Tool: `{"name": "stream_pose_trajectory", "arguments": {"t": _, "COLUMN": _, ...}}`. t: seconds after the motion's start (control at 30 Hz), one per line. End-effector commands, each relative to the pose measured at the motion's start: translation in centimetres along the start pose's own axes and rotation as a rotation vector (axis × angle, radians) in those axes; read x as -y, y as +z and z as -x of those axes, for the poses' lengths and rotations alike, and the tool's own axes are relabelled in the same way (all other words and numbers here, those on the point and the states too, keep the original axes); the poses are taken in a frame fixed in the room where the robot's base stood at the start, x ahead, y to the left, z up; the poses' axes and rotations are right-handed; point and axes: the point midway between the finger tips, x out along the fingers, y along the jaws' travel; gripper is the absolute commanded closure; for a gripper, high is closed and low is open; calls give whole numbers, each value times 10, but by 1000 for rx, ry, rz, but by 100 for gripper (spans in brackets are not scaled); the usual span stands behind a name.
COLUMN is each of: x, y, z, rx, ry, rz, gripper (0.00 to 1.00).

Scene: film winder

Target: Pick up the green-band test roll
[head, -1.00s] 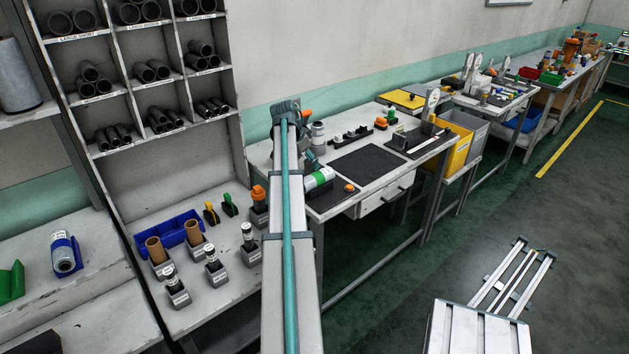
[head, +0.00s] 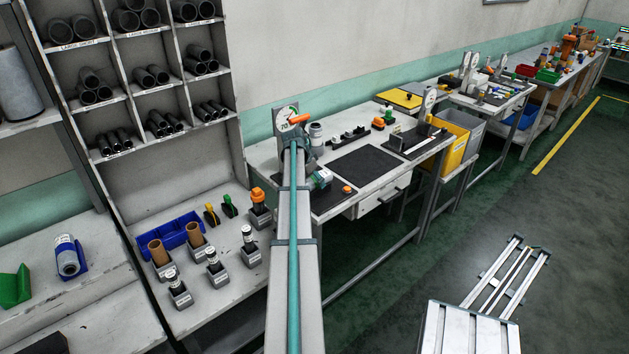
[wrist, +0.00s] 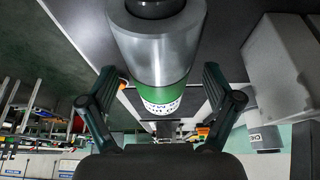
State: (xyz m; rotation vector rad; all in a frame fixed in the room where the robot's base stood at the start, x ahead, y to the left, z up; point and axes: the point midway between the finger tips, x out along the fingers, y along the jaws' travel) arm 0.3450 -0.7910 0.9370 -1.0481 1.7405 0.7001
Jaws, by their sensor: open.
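The green-band test roll (head: 322,179) lies on the black mat at the left end of the bench, partly covered by my gripper in the head view. In the wrist view the roll (wrist: 162,60) is large, with a grey body, a green band and a white printed label. My gripper (wrist: 160,74) is open, with one teal finger on each side of the roll around the green band. Gaps show between the fingers and the roll. In the head view my arm hides most of the gripper.
A small orange-topped piece (head: 347,190) sits close to the roll on the mat's right. A dark square mat (head: 368,165) lies bare on the bench. A white cylinder (head: 316,132) and a dial (head: 287,120) stand behind my gripper.

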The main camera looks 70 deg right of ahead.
Motion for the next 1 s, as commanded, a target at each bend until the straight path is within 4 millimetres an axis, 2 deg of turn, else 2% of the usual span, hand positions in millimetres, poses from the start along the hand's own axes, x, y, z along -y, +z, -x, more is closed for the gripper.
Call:
{"name": "stream_pose_trajectory", "arguments": {"t": 0.17, "x": 0, "y": 0, "z": 0, "rx": 0, "ry": -1, "rz": 0, "gripper": 11}}
{"name": "stream_pose_trajectory", "arguments": {"t": 0.63, "x": 0, "y": 0, "z": 0, "rx": 0, "ry": 0, "rz": 0, "gripper": 87}}
{"name": "stream_pose_trajectory", "arguments": {"t": 1.0, "x": 0, "y": -1, "z": 2, "rx": -1, "ry": -1, "rz": 0, "gripper": 88}}
